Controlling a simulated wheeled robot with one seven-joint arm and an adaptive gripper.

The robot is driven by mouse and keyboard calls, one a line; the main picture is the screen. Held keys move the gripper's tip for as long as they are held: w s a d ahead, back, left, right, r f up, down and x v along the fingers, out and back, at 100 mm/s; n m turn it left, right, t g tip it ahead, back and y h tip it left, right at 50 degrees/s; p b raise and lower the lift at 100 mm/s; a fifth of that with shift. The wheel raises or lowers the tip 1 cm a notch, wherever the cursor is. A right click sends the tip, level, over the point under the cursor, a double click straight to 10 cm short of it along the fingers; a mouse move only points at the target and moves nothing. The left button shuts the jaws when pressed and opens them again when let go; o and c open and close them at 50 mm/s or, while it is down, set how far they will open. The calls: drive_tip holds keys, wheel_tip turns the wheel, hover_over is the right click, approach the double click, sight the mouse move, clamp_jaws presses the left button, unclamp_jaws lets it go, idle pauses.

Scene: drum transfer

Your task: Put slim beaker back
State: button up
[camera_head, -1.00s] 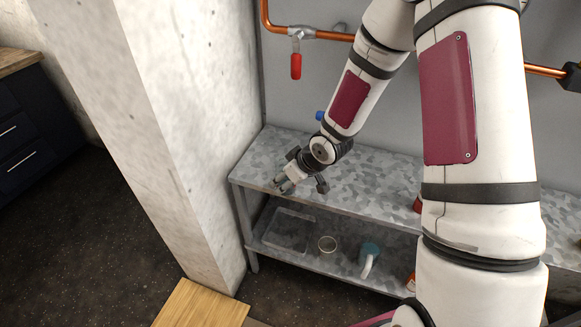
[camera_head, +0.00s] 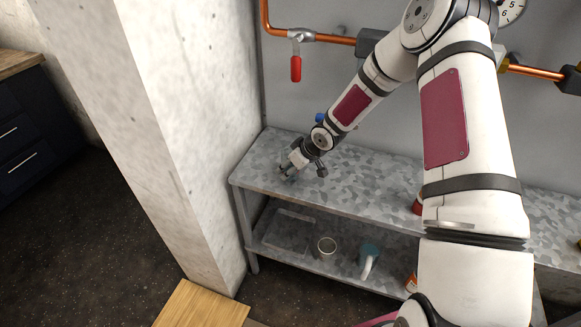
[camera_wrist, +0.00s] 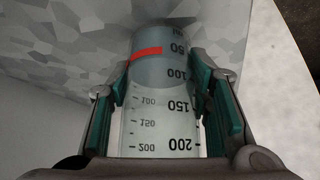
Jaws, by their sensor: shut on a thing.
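The slim beaker (camera_wrist: 160,105) fills the middle of the wrist view. It is clear glass with dark volume marks and a red band near its far end. My gripper (camera_wrist: 168,95) is shut on it, with a green-padded finger on each side. In the head view my gripper (camera_head: 287,172) is over the left end of the metal shelf's top (camera_head: 350,180). The beaker is too small to make out there. I cannot tell whether its far end touches the shelf.
A red object (camera_head: 417,205) stands on top, right. A concrete pillar (camera_head: 170,130) rises at left. The top's middle is clear.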

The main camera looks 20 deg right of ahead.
drive_tip(key=shift+f, duration=0.15)
drive_tip(key=o, duration=1.1)
drive_tip(key=s+d+r+m+g+h+p, duration=0.1)
drive_tip(key=s+d+r+h, duration=0.2)
drive_tip(key=s+r, duration=1)
drive_tip(key=s+d+r+m+g+h+p, duration=0.1)
drive_tip(key=s+d+r+m+h, duration=0.15)
drive_tip(key=s+r, duration=1.05)
drive_tip(key=s+a+r+m, duration=0.1)
drive_tip(key=s+r, duration=0.2)
drive_tip(key=s, duration=0.2)
drive_tip(key=s+a+r+y, duration=0.1)
drive_tip(key=s+a+r, duration=0.1)
drive_tip(key=s+r, duration=0.2)
drive_tip(key=s+a+r+m+y, duration=0.1)
drive_tip(key=s+a+r, duration=0.1)
drive_tip(key=s, duration=0.4)
drive_tip(key=shift+s+a+r+m+t, duration=0.1)
drive_tip(key=shift+r+m+t, duration=0.1)
drive_tip(key=shift+r, duration=0.25)
drive_tip(key=shift+s+r+m+t, duration=0.1)
drive_tip(key=shift+r+m, duration=0.05)
drive_tip(key=shift+r, duration=0.3)
drive_tip(key=shift+r, duration=0.1)
